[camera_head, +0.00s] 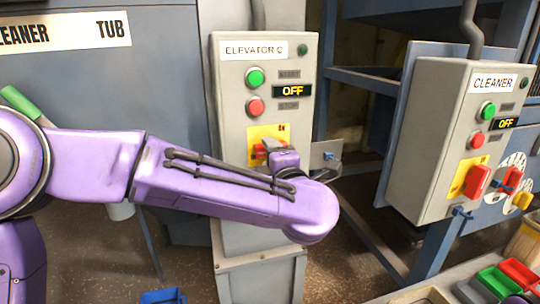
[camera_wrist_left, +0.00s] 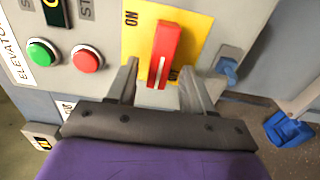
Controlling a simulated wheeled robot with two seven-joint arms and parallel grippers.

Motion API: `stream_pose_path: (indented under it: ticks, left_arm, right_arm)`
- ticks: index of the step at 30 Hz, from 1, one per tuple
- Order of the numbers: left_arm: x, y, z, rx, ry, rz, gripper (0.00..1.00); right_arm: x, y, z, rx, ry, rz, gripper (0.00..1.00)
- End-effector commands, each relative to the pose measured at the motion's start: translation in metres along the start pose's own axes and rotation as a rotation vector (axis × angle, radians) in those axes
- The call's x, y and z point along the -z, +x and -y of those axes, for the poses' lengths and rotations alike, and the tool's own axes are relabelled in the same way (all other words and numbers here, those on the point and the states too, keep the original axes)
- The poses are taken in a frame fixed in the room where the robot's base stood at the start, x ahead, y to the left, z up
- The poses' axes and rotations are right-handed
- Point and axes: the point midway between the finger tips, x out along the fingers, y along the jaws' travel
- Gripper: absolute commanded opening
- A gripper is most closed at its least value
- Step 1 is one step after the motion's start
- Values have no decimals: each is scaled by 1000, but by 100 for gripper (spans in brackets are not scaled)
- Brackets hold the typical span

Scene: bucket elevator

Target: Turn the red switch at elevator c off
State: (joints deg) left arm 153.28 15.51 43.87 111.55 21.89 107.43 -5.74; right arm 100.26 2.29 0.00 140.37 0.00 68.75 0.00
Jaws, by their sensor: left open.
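The grey elevator C box (camera_head: 232,200) has a green button (camera_head: 255,78), a red button (camera_head: 255,106) and a display (camera_head: 292,91) reading OFF. Below them, the red switch (camera_head: 260,150) sits on a yellow plate (camera_head: 256,132), partly hidden by my left wrist. In the left wrist view the red switch (camera_wrist_left: 162,45) has its long handle lying crosswise to the row of buttons, with "ON" printed beside it. My left gripper (camera_wrist_left: 160,66) is open, with one finger on each side of the handle's near end and visible gaps between. My right gripper is not in view.
The cleaner box (camera_head: 425,150) stands to the right with its own red switch (camera_head: 476,181) and an OFF display. A metal tab with a blue padlock-like piece (camera_wrist_left: 228,68) juts out beside the elevator switch. Small coloured bins (camera_head: 498,284) lie at the lower right.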

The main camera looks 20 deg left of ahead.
Motion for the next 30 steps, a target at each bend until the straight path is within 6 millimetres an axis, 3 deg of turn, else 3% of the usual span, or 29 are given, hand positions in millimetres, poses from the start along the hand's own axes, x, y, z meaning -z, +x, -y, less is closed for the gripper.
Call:
stream_pose_path:
  ticks: [9, 13, 24, 27, 29, 30]
  left_arm:
    - [0, -72, 2, -2, 1, 2, 51]
    - [0, -91, 1, -1, 1, 1, 51]
    - [-1, -97, 0, 0, -1, 3, 51]
    - [-17, -98, -3, -32, 30, 95, 51]
    - [-29, -87, 9, -89, 140, 200, 51]
    - [-33, -72, 39, -91, 260, 265, 51]
  right_arm:
    - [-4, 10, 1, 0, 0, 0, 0]
    - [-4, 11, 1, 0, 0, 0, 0]
    - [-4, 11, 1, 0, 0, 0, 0]
    - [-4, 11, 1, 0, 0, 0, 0]
    - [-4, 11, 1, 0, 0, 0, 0]
    - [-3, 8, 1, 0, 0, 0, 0]
